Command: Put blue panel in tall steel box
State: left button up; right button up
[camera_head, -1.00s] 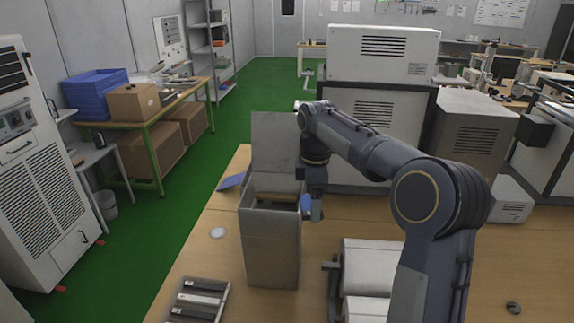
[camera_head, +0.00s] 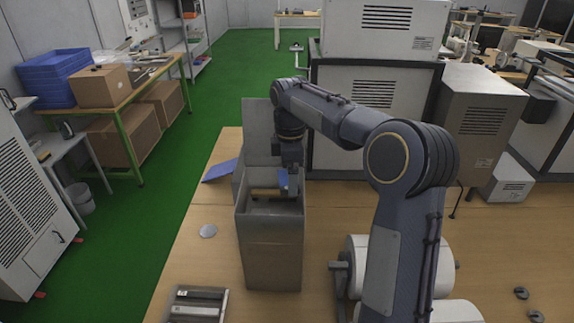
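The tall steel box (camera_head: 270,252) stands upright on the wooden table, with its lid (camera_head: 258,125) raised at the back. A yellow-brown piece (camera_head: 266,192) shows inside its opening. My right gripper (camera_head: 291,184) points down at the back right of the box opening. A small blue panel (camera_head: 282,179) is at its fingers and appears gripped, over or just inside the opening; its lower end is hard to make out. Another flat blue piece (camera_head: 221,171) lies on the table behind the box to the left. My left gripper is out of view.
A slotted metal tray (camera_head: 197,303) and a small pale disc (camera_head: 208,231) lie left of the box. White rollers (camera_head: 352,262) stand to its right, partly behind my arm. Large machine housings (camera_head: 375,100) block the back. The table's right part is mostly clear.

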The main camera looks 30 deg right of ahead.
notch_tip(320, 180, down, 13)
jog(key=b, duration=0.5)
jog(key=shift+w+r, duration=0.1)
jog(key=shift+f+b, duration=0.75)
jog(key=shift+f, duration=0.05)
jog(key=o, duration=0.7)
notch_tip(320, 180, up, 8)
jog(key=shift+w, duration=0.1)
dwell(0.4)
